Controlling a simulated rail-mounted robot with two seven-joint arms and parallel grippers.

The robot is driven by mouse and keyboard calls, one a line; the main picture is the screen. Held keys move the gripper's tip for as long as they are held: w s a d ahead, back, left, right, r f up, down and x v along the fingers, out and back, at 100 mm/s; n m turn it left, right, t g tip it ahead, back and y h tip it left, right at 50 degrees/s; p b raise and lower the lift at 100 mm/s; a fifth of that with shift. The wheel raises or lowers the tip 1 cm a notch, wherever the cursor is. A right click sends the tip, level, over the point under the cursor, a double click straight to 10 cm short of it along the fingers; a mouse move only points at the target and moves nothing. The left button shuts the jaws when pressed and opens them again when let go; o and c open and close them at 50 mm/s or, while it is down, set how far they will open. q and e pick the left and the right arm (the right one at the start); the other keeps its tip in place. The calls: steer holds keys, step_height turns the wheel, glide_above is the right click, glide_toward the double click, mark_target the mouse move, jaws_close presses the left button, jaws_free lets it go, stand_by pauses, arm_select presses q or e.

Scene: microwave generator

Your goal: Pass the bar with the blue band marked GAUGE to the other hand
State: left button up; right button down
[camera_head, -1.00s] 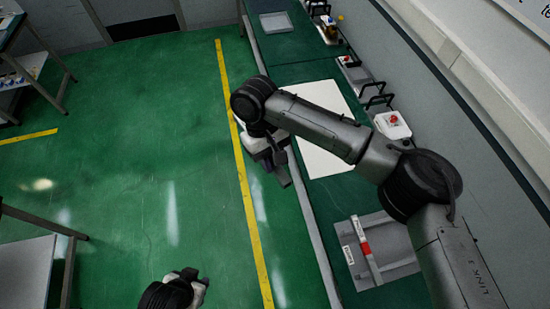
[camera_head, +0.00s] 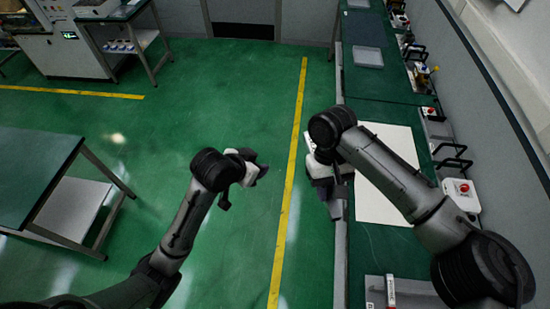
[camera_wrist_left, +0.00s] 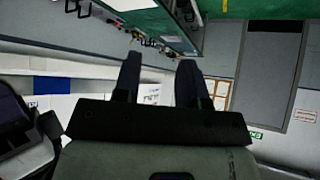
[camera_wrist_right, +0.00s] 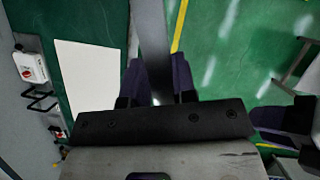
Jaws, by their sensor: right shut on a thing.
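My right gripper (camera_head: 340,196) is over the front edge of the green bench in the head view. In the right wrist view its fingers (camera_wrist_right: 158,80) are shut on a plain grey bar (camera_wrist_right: 152,35), which runs up out of the picture. No blue band or GAUGE marking shows on the visible part of the bar. In the head view the bar cannot be made out. My left gripper (camera_head: 262,170) is over the floor, left of the right gripper and apart from it. In the left wrist view its fingers (camera_wrist_left: 160,75) are spread with nothing between them.
A grey tray (camera_head: 418,296) with a red-marked bar (camera_head: 390,290) lies on the bench at the bottom. A white sheet (camera_head: 385,205) and a red-button box (camera_head: 462,194) are on the bench. A side table (camera_head: 40,165) stands left. The floor between the grippers is clear.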

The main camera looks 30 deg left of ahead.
arm_select(q)
steer(key=w+d+r+n+g+h, duration=0.1)
steer(key=d+g+h, duration=0.1)
steer(key=d+h, duration=0.3)
steer(key=w+d+r+n+g+h, duration=0.1)
steer(key=w+d+n+g+h, duration=0.1)
steer(key=d+h, duration=0.3)
steer(key=w+d+n+g+h, duration=0.1)
steer(key=d+h, duration=0.5)
steer(key=shift+w+d+r+g, duration=0.15)
steer(key=shift+d+r+g, duration=0.05)
steer(key=shift+r+g, duration=0.2)
stand_by(0.3)
